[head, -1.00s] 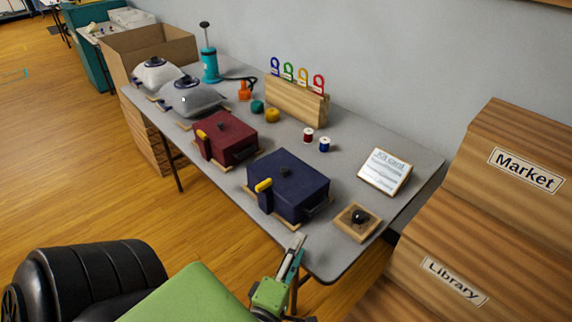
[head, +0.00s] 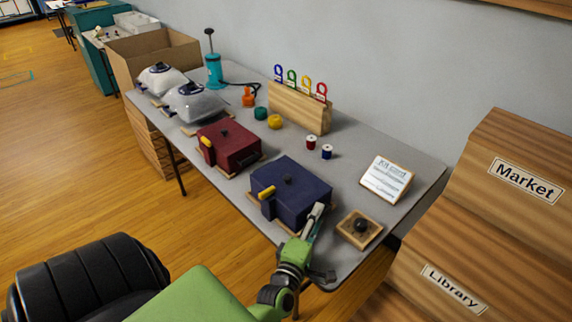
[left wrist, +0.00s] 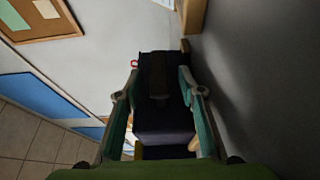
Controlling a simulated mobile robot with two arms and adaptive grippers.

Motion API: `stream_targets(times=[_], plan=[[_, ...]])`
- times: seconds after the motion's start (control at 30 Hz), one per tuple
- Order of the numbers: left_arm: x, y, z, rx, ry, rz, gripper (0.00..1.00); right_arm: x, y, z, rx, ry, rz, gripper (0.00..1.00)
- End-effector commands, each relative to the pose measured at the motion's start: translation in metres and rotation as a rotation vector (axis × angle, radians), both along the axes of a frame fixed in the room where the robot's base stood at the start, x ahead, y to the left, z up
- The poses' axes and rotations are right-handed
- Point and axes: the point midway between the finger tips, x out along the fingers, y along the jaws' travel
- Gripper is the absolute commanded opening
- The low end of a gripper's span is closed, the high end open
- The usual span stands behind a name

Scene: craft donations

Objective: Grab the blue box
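The blue box (head: 284,178) is a dark navy case with a round knob on its lid, a yellow piece on its left front edge and a dark handle on its right side. It stands on a wooden base at the table's front. My left gripper (head: 314,224) is at the box's right front corner, by the handle side. In the left wrist view the two teal-padded fingers (left wrist: 160,80) are apart, with the dark box (left wrist: 150,122) between and beyond them. I cannot tell whether a finger touches it. My right gripper is not in view.
A red box (head: 229,148) stands left of the blue one. A kit card (head: 386,179), thread spools (head: 327,152) and a wooden rack (head: 298,108) stand behind. Labelled wooden boxes (head: 480,230) stand right.

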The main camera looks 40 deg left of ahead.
Motion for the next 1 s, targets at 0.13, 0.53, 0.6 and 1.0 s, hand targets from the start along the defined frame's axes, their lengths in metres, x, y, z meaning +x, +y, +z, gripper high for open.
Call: stream_targets(times=[0.13,0.53,0.6,1.0], plan=[[0.003,0.001,-0.001,0.000,0.001,0.000,0.36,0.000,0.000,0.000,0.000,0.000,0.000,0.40],[0.003,0.001,0.001,0.004,-0.002,0.001,0.00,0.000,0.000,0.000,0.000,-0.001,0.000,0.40],[0.003,0.001,0.001,0.004,-0.002,0.001,0.00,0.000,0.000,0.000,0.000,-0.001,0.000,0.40],[0.003,0.001,0.015,0.003,-0.002,0.001,0.00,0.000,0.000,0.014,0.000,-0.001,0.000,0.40]])
